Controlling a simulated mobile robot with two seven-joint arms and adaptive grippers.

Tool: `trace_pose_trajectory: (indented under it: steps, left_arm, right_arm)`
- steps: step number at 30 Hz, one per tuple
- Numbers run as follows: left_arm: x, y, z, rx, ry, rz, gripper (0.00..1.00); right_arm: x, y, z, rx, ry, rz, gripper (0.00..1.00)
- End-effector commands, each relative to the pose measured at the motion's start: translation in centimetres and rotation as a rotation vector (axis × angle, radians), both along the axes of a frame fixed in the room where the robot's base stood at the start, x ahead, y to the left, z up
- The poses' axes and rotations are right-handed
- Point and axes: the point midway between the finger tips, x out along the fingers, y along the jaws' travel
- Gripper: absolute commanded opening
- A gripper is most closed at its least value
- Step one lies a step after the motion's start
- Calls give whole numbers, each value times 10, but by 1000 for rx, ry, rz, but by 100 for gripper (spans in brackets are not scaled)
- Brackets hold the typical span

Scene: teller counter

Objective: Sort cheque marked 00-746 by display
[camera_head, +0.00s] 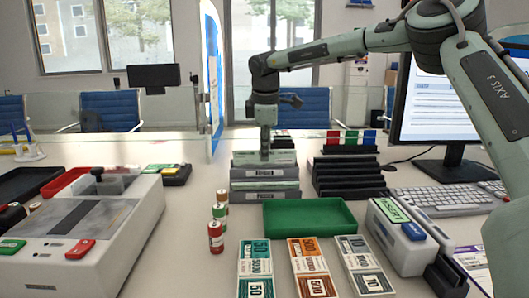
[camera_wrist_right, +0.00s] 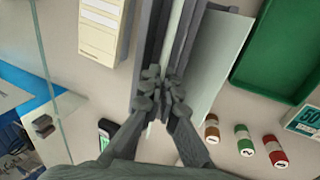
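A grey slotted rack (camera_head: 265,187) stands at mid-counter with pale green cheques (camera_head: 250,157) upright in it. My right gripper (camera_head: 265,153) points straight down at the rack's back part. In the wrist view its fingertips (camera_wrist_right: 160,92) are close together around a thin pale cheque edge (camera_wrist_right: 171,35), in line with the rack's slot. Another pale green sheet (camera_wrist_right: 215,62) shows beside it. A black stepped rack (camera_head: 347,177) stands right of the grey one, with red, green and blue tabs (camera_head: 350,137) behind. The monitor (camera_head: 440,100) shows text too small to read; no cheque number is legible. My left gripper is out of view.
A green tray (camera_head: 308,217) lies in front of the racks, with banknote stacks (camera_head: 308,262) nearer. Coin rolls (camera_head: 216,236) stand left of the tray. A counting machine (camera_head: 85,230) fills the left.

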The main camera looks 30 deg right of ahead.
Motion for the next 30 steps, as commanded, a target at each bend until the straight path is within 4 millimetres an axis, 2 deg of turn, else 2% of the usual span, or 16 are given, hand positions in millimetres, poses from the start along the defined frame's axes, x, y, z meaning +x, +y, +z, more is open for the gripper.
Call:
trace_pose_trajectory:
  steps: [11,18,30]
  left_arm:
    - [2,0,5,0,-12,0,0]
    - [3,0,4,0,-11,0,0]
    - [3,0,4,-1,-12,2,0]
  right_arm:
    - [0,0,0,0,0,0,0]
    - [0,0,0,1,0,0,28]
    - [0,0,-1,0,0,0,29]
